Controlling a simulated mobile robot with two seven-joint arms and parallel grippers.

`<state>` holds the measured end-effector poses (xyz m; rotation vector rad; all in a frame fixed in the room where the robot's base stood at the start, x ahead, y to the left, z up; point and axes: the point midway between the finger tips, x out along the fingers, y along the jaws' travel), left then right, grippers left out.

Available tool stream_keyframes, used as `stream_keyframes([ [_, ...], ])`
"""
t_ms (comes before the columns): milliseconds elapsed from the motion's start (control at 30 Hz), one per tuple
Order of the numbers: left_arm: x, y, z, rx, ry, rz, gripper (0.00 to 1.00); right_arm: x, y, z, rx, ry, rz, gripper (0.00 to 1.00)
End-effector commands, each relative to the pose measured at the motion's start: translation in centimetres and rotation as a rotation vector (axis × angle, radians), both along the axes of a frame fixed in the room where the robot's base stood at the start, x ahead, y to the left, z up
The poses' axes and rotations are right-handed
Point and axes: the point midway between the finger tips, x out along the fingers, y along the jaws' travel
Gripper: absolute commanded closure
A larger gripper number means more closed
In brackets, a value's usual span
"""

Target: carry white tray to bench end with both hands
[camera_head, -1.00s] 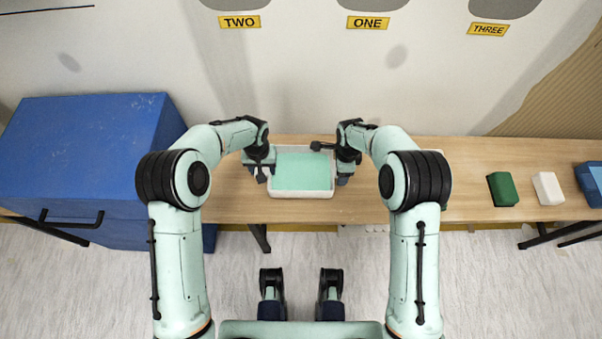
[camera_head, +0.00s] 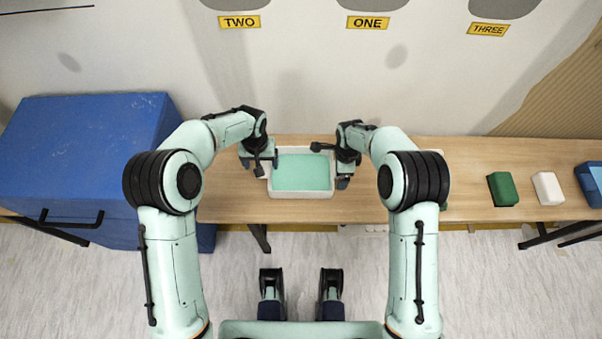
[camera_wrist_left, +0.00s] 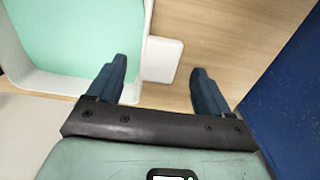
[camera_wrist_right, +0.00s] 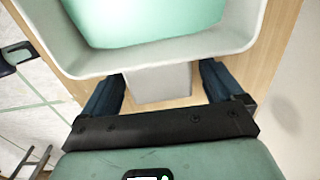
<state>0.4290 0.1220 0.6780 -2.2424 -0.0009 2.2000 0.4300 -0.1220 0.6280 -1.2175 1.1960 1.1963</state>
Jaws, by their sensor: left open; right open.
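The white tray (camera_head: 300,194) sits on the wooden bench, with a flat mint-green filling inside it. My left gripper (camera_head: 259,163) is open at the tray's left side. In the left wrist view, the tray's white side tab (camera_wrist_left: 162,60) lies between the two spread fingers, with bare wood between the tab and the outer finger. My right gripper (camera_head: 345,170) is open at the tray's right side. In the right wrist view, the other side tab (camera_wrist_right: 160,84) lies between its open fingers. Neither gripper is closed on a tab.
A large blue cabinet (camera_head: 80,150) stands at the bench's left. On the bench (camera_head: 460,182) to the right are a green block (camera_head: 503,190), a white block (camera_head: 548,188) and a blue container (camera_head: 592,182). Part of the bench is hidden by my right arm. A wall with yellow signs stands behind.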

Motion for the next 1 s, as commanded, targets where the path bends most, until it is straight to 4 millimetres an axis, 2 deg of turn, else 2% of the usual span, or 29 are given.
stream_keyframes([
  [33, 0.1, -0.1, 1.4, -0.002, -0.005, -0.001, 0.2, 0.0, 0.0, 0.0, 0.0, 0.0, 0.0, 0.06],
  [100, 0.0, -0.1, 2.9, -0.002, -0.005, 0.0, 0.2, 0.0, 0.0, 0.0, 0.0, 0.0, 0.0, 0.06],
  [300, -0.1, -0.1, 6.3, -0.001, -0.003, 0.0, 0.2, 0.0, 0.0, 0.0, 0.0, 0.0, 0.0, 0.06],
  [467, -0.1, 0.0, 7.5, -0.001, -0.001, 0.0, 0.2, 0.0, 0.0, 0.1, 0.0, -0.001, 0.0, 0.06],
  [567, -0.2, 0.0, 7.7, -0.001, 0.0, 0.0, 0.2, 0.0, 0.0, 0.9, 0.0, -0.002, 0.001, 0.06],
  [667, -0.2, 0.0, 7.7, -0.001, 0.0, 0.0, 0.2, 0.0, 0.1, 2.4, 0.001, -0.004, 0.001, 0.06],
  [1000, -0.2, 0.0, 7.7, -0.001, 0.0, 0.0, 0.2, -0.1, 0.1, 9.5, 0.002, -0.004, 0.0, 0.06],
])
